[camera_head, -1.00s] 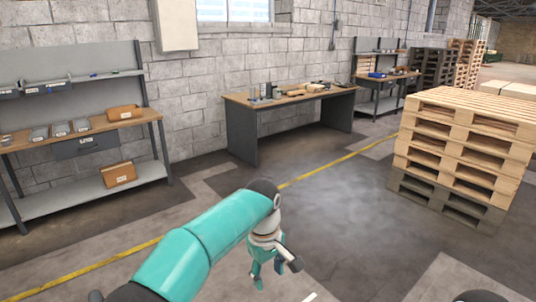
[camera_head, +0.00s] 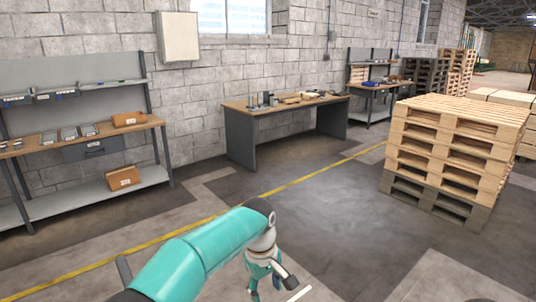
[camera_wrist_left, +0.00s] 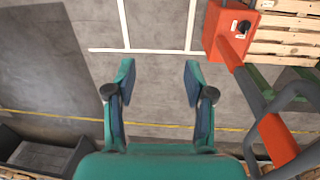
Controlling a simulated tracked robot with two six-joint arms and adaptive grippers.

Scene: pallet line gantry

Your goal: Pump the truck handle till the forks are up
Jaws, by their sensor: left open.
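My left gripper (camera_wrist_left: 157,75) is open and empty over bare floor in the left wrist view. In the head view the left gripper (camera_head: 264,285) hangs low at the bottom centre, with its tips close to the lower edge. In the wrist view the truck shows to the right of the gripper: an orange-red housing (camera_wrist_left: 230,28) with a black knob, and a grey and orange-red bar running down from it. A dark grey looped handle (camera_wrist_left: 258,108) lies at the right edge, partly cut off, apart from the fingers. The forks cannot be made out. My right gripper is not in view.
A stack of wooden pallets (camera_head: 455,140) stands at the right in the head view. A workbench (camera_head: 240,135) and a shelf unit (camera_head: 95,195) line the block wall. A yellow floor line (camera_head: 290,190) crosses open floor. Pallet boards (camera_wrist_left: 288,38) show beside the truck housing.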

